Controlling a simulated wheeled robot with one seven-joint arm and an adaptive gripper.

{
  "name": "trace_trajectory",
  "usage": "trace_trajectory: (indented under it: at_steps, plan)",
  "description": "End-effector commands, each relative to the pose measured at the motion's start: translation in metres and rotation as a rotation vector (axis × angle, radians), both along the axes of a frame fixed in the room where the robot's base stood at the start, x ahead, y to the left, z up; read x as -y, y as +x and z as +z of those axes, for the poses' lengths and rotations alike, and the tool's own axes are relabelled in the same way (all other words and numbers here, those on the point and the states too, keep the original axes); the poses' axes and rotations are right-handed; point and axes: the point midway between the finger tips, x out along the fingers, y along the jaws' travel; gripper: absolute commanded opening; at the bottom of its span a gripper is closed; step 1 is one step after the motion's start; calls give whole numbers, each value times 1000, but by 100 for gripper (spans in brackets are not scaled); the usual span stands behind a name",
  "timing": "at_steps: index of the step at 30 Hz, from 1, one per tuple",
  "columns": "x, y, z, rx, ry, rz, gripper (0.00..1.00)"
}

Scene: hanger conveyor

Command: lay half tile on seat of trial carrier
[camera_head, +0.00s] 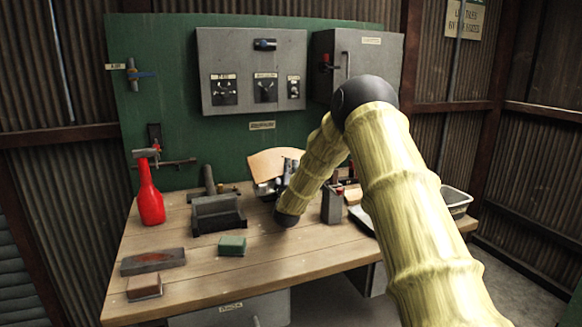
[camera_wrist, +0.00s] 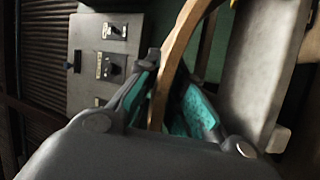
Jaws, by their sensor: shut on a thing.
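A tan curved piece (camera_head: 272,162), which I take as the half tile, stands tilted above the back of the bench. In the wrist view its curved edge (camera_wrist: 181,42) runs up between the teal finger pads. My gripper (camera_head: 277,184) is shut on it, and it also shows in the wrist view (camera_wrist: 168,98). My arm hides part of the gripper in the head view. A dark grey cradle-like block (camera_head: 218,214) stands on the bench left of my gripper. I cannot tell for sure whether it is the trial carrier.
The wooden bench (camera_head: 200,265) holds a red bottle (camera_head: 150,200), a green block (camera_head: 232,246), a long grey block (camera_head: 153,261) and a small brown block (camera_head: 144,287). A dark holder (camera_head: 332,205) and grey tray (camera_head: 456,199) stand right. Grey panels (camera_head: 250,60) hang behind.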

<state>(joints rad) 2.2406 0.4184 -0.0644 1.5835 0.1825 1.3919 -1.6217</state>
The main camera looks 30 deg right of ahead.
Motion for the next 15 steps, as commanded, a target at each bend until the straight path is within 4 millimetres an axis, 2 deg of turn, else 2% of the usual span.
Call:
trace_trajectory:
  at_steps: [8, 9, 12, 15]
  plan:
    - [0, 0, 1, 3, -1, 0, 0]
    - [0, 0, 1, 3, -1, 0, 15]
    - [0, 0, 1, 3, -1, 0, 33]
    - [0, 0, 0, 2, -1, -1, 35]
